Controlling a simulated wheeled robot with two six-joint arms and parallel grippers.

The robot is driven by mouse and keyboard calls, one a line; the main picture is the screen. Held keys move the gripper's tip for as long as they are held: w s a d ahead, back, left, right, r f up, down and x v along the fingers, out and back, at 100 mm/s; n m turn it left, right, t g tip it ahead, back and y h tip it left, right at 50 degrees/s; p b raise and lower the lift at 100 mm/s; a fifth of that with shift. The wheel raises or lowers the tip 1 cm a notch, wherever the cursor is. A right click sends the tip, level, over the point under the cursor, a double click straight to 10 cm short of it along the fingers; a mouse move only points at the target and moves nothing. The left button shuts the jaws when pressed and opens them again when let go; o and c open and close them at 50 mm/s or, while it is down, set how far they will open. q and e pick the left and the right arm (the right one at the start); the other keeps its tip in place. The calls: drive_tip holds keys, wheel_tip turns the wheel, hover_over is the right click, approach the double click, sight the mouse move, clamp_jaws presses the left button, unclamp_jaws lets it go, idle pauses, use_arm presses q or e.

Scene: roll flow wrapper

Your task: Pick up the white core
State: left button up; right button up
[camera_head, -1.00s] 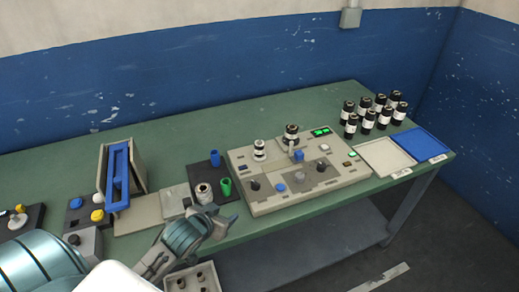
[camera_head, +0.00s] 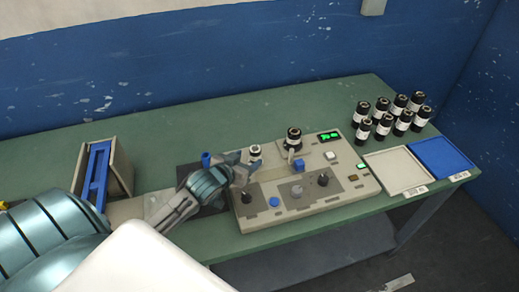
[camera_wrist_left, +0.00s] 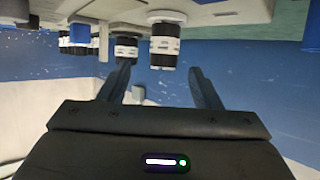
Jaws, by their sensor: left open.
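A small white core with a dark top (camera_head: 255,152) stands on the left post of the beige machine (camera_head: 335,198). My left gripper (camera_head: 243,165) is open beside it, at the machine's left edge. Its fingers partly hide the core's lower part. A black-and-white roll (camera_wrist_left: 164,47) appears ahead, between the fingers in the picture. A second one (camera_wrist_left: 126,48) is beside it. I cannot tell which of these is the core. My right gripper is not in view.
A taller black-and-white roll (camera_head: 293,139) stands on the machine's right post. Several black rolls (camera_head: 400,115) stand at the back right, behind a white tray (camera_head: 396,172) and a blue tray (camera_head: 440,160). A blue cup (camera_head: 206,160) is just behind my left wrist.

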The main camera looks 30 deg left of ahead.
sight(252, 153)
use_arm(q)
drive_tip(key=shift+x, duration=0.95)
drive_tip(key=shift+w, duration=0.35)
drive_tip(key=x, duration=0.1)
drive_tip(key=p+x, duration=0.1)
drive_tip(key=x, duration=0.1)
drive_tip(key=p+x, duration=0.1)
drive_tip(key=shift+w+a+f, duration=0.1)
drive_tip(key=shift+w+a, duration=0.15)
drive_tip(key=shift+w, duration=0.15)
drive_tip(key=shift+w+f, duration=0.2)
drive_tip(key=shift+w, duration=0.15)
drive_tip(key=c, duration=1.1)
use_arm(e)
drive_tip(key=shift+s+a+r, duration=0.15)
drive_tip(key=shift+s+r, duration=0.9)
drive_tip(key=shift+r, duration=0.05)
